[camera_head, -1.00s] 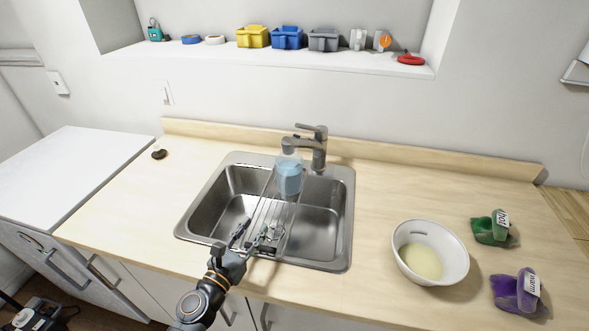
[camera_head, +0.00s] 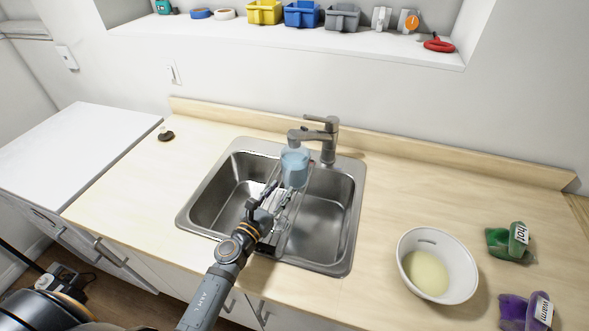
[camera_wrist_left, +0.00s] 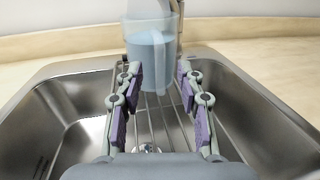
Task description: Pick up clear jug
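The clear jug (camera_head: 294,166) holds bluish water and stands upright on the wire rack in the middle of the sink, beneath the faucet spout. In the left wrist view the jug (camera_wrist_left: 152,50) is straight ahead, with its handle facing me. My left gripper (camera_head: 278,192) is open and empty over the rack, just in front of the jug. In the left wrist view its two fingers (camera_wrist_left: 159,85) are spread apart, with the jug's handle between or just beyond the tips; I cannot tell which. My right gripper is not in view.
The faucet (camera_head: 328,140) stands behind the jug. The steel sink (camera_head: 325,225) has a basin on each side of the rack. A white bowl (camera_head: 462,268) with yellowish contents, a green item (camera_head: 508,242) and a purple item (camera_head: 522,312) lie on the right counter.

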